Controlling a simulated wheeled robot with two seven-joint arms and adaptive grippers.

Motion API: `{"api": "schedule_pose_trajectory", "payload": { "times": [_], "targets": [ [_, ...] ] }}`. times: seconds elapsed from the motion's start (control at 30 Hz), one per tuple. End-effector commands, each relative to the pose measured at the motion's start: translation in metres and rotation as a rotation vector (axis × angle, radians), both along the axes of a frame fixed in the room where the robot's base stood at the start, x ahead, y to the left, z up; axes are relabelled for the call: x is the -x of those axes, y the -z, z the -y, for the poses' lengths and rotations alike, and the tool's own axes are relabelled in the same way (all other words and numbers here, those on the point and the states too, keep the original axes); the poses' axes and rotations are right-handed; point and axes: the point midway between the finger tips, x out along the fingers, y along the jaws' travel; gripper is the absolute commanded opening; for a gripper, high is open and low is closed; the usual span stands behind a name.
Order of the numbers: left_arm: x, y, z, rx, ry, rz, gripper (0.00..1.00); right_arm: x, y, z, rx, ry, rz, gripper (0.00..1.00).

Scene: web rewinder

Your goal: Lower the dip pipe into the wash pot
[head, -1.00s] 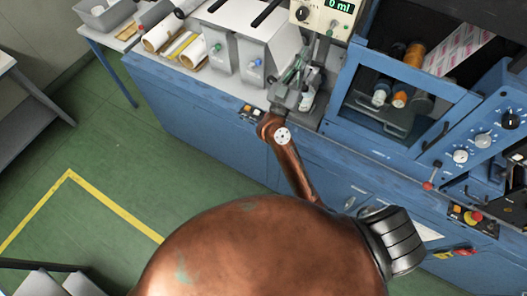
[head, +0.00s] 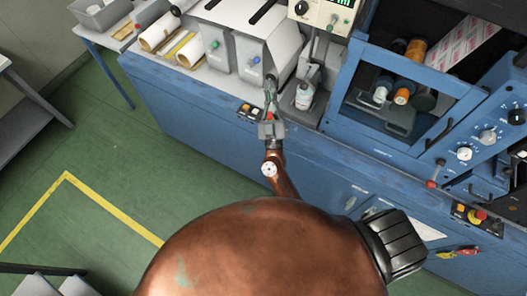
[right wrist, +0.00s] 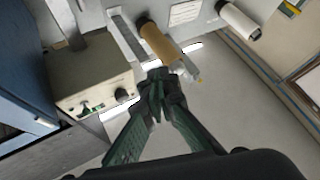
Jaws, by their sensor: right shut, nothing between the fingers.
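A small white pot (head: 304,97), which looks like the wash pot, stands in a grey stand on the blue bench. A slim grey upright part (head: 318,52) rises just behind it, below the dosing box; I cannot tell whether it is the dip pipe or whether its tip is inside the pot. My right gripper (head: 269,95) is left of the pot, in front of the white cabinets, apart from the pot. In the right wrist view its green fingers (right wrist: 157,92) are together with nothing between them. My left gripper is not in view.
The dosing box (head: 322,13) with its display is above the pot; a beige box with knobs (right wrist: 93,78) shows in the right wrist view. White cabinets (head: 233,50) and rolls (head: 160,32) lie left. A blue-framed opening (head: 408,90) is right. Green floor in front is free.

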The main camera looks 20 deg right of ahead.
Motion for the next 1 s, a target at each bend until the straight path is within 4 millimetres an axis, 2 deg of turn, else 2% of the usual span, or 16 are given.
{"api": "schedule_pose_trajectory", "payload": {
  "times": [0.1,0.5,1.0],
  "targets": [
    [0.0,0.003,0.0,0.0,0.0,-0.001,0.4,-0.004,0.024,-0.007,0.019,-0.058,-0.042,0.0],
    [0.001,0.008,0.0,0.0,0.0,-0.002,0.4,-0.011,0.096,-0.028,0.041,-0.224,-0.188,0.0],
    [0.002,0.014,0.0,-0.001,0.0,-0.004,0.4,-0.005,0.191,-0.042,0.027,-0.373,-0.403,0.0]
  ]
}}
